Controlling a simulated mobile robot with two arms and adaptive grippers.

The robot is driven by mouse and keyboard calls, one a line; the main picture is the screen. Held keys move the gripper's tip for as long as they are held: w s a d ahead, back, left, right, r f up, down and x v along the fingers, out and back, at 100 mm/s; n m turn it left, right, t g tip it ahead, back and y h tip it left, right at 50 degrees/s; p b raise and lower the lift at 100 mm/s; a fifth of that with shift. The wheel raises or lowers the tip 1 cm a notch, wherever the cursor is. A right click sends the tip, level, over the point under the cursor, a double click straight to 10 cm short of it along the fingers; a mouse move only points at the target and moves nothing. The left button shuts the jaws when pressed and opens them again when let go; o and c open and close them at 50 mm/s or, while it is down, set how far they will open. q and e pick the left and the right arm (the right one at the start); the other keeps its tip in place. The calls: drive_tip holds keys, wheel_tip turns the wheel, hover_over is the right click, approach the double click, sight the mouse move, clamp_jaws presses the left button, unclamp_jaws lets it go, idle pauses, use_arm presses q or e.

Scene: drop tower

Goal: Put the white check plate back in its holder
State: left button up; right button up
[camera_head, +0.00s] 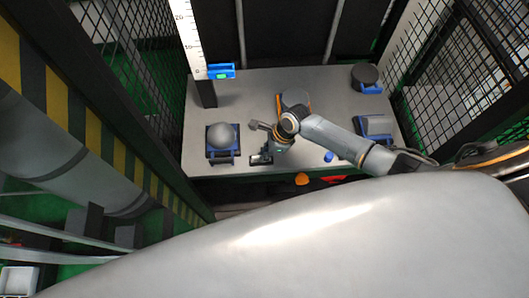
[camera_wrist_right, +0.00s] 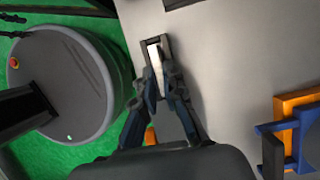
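The white check plate (camera_wrist_right: 155,53) shows in the right wrist view as a narrow bright strip between the fingertips of my right gripper (camera_wrist_right: 161,82). The fingers look closed on it. A dark holder (camera_wrist_right: 145,45) frames its far end. Whether the plate is fully seated cannot be told. In the head view the small black holder (camera_head: 261,158) stands near the table's front edge, and my right gripper (camera_head: 267,146) is right at it, partly hidden by my wrist. My left gripper is not in view.
A grey ball (camera_head: 222,136) sits in a blue holder to the left. A tall white scale (camera_head: 190,38) with a blue slider (camera_head: 221,71) stands behind it. A dark round disc (camera_head: 365,75) and a grey block (camera_head: 376,125) are on the right. Wire mesh flanks the table (camera_head: 330,90).

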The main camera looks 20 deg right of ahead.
drive_tip(key=o, duration=0.4)
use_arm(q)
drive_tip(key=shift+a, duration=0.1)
use_arm(e)
drive_tip(key=v, duration=1.2)
drive_tip(key=shift+d, duration=0.1)
